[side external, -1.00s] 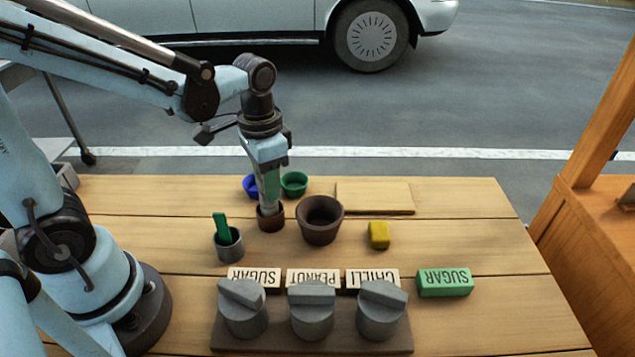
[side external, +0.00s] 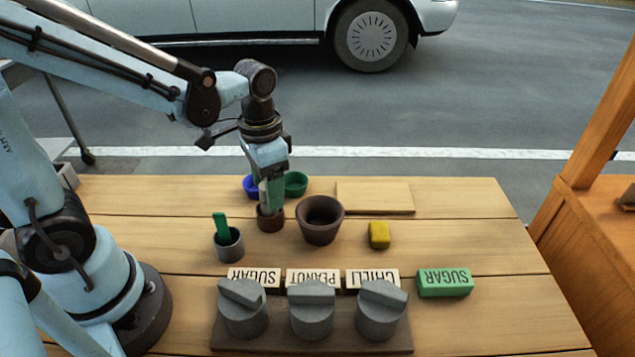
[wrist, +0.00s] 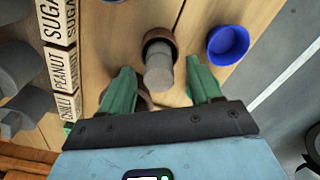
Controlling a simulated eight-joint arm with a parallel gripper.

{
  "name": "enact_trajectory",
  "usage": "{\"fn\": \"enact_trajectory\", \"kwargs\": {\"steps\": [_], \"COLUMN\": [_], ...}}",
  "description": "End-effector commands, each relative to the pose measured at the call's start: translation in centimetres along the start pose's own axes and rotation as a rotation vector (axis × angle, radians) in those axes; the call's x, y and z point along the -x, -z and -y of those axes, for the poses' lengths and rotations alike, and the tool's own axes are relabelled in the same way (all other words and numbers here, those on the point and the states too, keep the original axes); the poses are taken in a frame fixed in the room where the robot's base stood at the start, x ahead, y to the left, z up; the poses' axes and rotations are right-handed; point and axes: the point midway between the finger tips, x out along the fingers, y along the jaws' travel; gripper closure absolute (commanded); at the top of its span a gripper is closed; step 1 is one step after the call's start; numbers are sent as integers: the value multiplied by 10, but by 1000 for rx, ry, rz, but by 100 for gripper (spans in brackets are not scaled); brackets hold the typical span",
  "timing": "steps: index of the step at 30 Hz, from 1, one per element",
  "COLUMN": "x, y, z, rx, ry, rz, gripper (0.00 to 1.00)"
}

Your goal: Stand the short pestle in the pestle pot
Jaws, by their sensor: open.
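The short pestle (wrist: 158,68) is grey and stands in a small brown pot, which I take as the pestle pot (wrist: 157,38). The pot shows in the side view (side external: 270,221), left of the larger dark brown mortar (side external: 320,221). My gripper (side external: 270,206) is right above the pot, pointing down. In the wrist view my green fingers (wrist: 163,80) are spread to either side of the pestle, with gaps between. The pestle's lower end is hidden inside the pot. In the side view my fingers largely hide the pestle.
A blue bowl (side external: 250,186) and a green bowl (side external: 295,184) sit just behind the pot. A grey cup (side external: 230,245) with a green-handled tool stands in front.

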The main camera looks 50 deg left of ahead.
Motion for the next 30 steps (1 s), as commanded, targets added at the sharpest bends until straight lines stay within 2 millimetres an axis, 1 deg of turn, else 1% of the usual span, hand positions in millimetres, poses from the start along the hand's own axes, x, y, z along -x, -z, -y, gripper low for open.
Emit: {"fn": "enact_trajectory", "kwargs": {"steps": [5,8,24,30], "x": [6,16,94,114], "y": [0,0,0,0], "z": [0,0,0,0], "rx": [0,0,0,0], "ry": [0,0,0,0], "rz": [0,0,0,0], "gripper": [37,37,37,37]}}
